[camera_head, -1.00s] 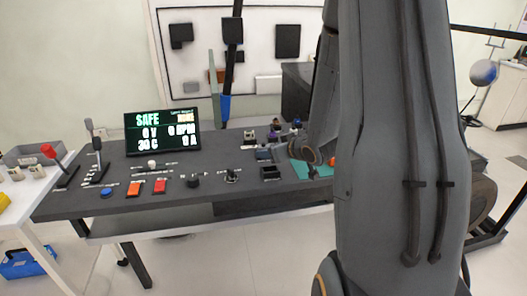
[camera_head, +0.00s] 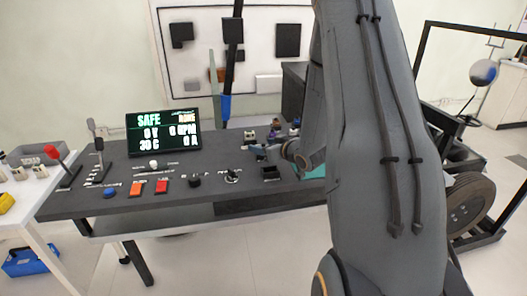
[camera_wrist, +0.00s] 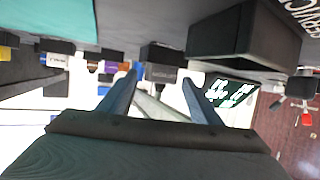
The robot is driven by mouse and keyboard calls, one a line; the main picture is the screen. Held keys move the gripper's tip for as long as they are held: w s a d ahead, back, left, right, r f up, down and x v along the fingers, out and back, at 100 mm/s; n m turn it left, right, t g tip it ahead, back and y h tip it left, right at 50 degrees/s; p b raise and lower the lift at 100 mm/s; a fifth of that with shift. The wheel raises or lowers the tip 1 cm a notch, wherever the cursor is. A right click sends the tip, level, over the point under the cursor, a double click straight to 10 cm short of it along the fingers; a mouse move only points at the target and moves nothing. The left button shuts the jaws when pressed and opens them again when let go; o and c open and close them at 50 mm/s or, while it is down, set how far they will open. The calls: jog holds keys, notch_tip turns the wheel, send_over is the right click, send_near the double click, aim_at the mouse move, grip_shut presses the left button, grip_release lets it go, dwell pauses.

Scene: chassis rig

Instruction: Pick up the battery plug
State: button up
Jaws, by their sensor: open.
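My gripper shows in the wrist view (camera_wrist: 163,88) with its two dark fingers apart and nothing held between them. Beyond the fingertips is a dark block (camera_wrist: 162,55) with a small pale label, apart from the fingers as far as I can tell. In the head view my arm covers much of the bench's right end, and the gripper is hard to make out among the small parts (camera_head: 276,130) there. I cannot tell which part is the battery plug.
A black open box (camera_head: 271,173) stands on the dark bench (camera_head: 120,204); a large dark box (camera_wrist: 243,32) is close in the wrist view. A teal mat (camera_head: 316,172) lies at right. The screen (camera_head: 163,132) reads SAFE. Buttons and levers fill the left.

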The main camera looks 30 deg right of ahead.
jog(key=c, duration=1.1)
